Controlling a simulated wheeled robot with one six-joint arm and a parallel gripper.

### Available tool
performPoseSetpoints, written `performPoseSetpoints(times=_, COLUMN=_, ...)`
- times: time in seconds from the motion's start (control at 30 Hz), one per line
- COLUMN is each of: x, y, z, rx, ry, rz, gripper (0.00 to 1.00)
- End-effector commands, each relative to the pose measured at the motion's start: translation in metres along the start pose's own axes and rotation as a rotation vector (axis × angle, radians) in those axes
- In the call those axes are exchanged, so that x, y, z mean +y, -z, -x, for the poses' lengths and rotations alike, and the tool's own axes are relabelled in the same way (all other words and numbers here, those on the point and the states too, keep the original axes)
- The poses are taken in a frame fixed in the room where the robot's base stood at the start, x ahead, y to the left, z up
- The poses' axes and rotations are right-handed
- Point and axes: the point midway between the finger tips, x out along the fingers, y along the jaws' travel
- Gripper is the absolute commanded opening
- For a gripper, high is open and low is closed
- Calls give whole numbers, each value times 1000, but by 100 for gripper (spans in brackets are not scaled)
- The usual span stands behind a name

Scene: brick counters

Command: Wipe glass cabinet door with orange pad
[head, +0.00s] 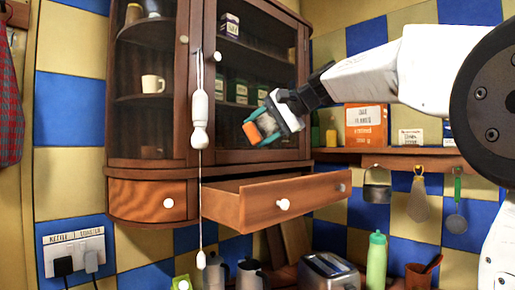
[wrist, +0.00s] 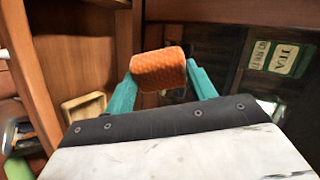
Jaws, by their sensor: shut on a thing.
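The orange pad (head: 252,131) is held between the teal fingers of my gripper (head: 264,130). In the wrist view the pad (wrist: 158,69) shows between both fingertips (wrist: 160,86). The wooden cabinet's right glass door (head: 250,65) is behind and above the gripper, with tins visible through it. The wrist view shows dark glass (wrist: 225,60) beyond the pad. I cannot tell whether the pad touches the glass. A white pull cord (head: 199,110) hangs in front of the cabinet, left of the gripper.
An open drawer (head: 275,200) juts out below the gripper. A shelf (head: 400,152) with an orange box (head: 366,125) and hanging utensils is at right. A toaster (head: 328,272) and green bottle (head: 376,262) stand below. Space in front of the left cabinet door is clear.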

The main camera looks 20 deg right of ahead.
Motion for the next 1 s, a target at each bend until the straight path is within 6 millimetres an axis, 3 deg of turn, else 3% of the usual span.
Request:
performPoseSetpoints(times=0.2, x=4, y=38, z=24, rx=345, ry=170, rz=-213, gripper=37)
performPoseSetpoints(times=0.4, x=19, y=68, z=35, rx=561, ry=338, rz=-298, gripper=37)
performPoseSetpoints(times=0.77, x=18, y=73, z=38, rx=599, ry=449, rz=-295, gripper=37)
performPoseSetpoints(times=1.0, x=12, y=78, z=26, rx=598, ry=455, rz=-294, gripper=37)
